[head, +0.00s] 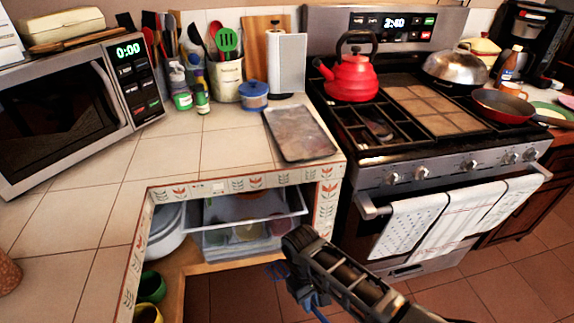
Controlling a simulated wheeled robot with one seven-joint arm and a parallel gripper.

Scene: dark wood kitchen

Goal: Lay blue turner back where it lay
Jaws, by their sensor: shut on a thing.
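My gripper (309,295) hangs at the lower middle of the head view, below my dark wrist, in front of the open cabinet under the counter. It is shut on the blue turner (277,270). My arm and gripper hide much of the turner, and the fingertips are hard to make out.
A clear drawer (291,209) with things inside sits under the counter. The tiled counter (180,155) has free room left of a metal tray (299,133). A utensil crock (227,82) stands behind. The stove (405,150) with a red kettle (350,78) is at right.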

